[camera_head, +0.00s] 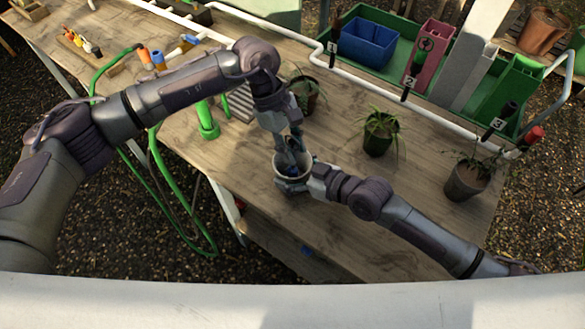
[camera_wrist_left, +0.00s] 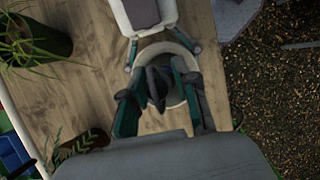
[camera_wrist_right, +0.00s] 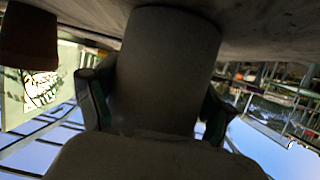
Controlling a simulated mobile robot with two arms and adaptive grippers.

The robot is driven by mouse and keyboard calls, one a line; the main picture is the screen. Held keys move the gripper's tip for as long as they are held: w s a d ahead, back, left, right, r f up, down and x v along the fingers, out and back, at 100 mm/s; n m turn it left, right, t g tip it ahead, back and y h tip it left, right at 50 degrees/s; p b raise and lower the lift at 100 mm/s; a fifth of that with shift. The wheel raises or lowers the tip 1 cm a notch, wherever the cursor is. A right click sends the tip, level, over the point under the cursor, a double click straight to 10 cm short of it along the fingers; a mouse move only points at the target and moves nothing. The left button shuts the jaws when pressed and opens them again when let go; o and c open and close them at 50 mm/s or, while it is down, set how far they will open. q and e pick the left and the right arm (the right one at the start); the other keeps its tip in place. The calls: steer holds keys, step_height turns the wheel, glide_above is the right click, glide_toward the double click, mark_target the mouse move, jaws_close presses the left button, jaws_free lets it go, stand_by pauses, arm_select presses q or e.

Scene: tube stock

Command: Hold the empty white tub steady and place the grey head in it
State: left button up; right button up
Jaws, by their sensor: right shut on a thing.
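The white tub (camera_head: 280,181) stands upright on the wooden bench. My right gripper (camera_head: 302,181) is shut on its side; in the right wrist view the tub (camera_wrist_right: 168,65), dark in shadow, fills the space between the fingers (camera_wrist_right: 155,112). My left gripper (camera_head: 291,150) points down into the tub's mouth. In the left wrist view its fingers (camera_wrist_left: 165,85) stand apart over the tub's opening, with the dark grey head (camera_wrist_left: 157,84) between them. The head is at the mouth or inside the tub; its lower part is hidden, and I cannot tell whether it touches the bottom.
Potted plants stand near the tub: one behind (camera_head: 308,94), one to the right (camera_head: 378,133) and one farther right (camera_head: 466,179). A green tray (camera_head: 395,72) with a blue bin (camera_head: 368,42) lies at the back. A green hose (camera_head: 165,190) hangs at left.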

arm_select(q)
steer(key=o, duration=0.4)
steer(key=shift+r, duration=0.1)
steer(key=v, duration=1.2)
steer(key=shift+d, duration=0.1)
arm_select(e)
steer(key=o, duration=1)
steer(key=v, duration=1.2)
